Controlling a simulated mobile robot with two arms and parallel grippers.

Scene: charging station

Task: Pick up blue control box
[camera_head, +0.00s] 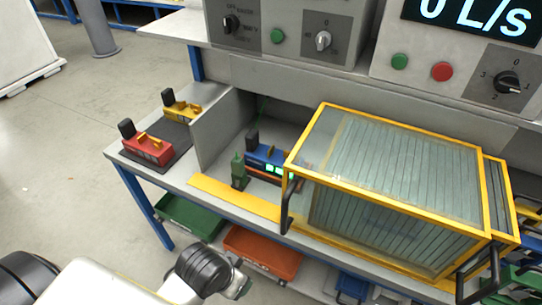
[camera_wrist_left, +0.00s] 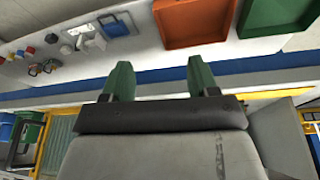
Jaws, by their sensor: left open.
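The blue control box (camera_head: 268,155) stands on the workbench in the head view, at the left end of a glass cover. It has a black knob on top and lit green displays; the yellow-framed cover hides part of its right side. A small green piece (camera_head: 238,170) stands at its left. My left gripper (camera_head: 240,283) is low in front of the bench, below and apart from the box. In the left wrist view its two green fingers (camera_wrist_left: 161,82) are spread with nothing between them. The box cannot be made out in that view. My right gripper is not visible.
The glass cover (camera_head: 390,170) has dark handles at the front. A grey divider (camera_head: 222,128) stands left of the box. Red (camera_head: 148,148) and yellow (camera_head: 180,108) control boxes sit farther left. Green (camera_head: 190,215) and orange (camera_head: 262,252) bins lie beneath the benchtop.

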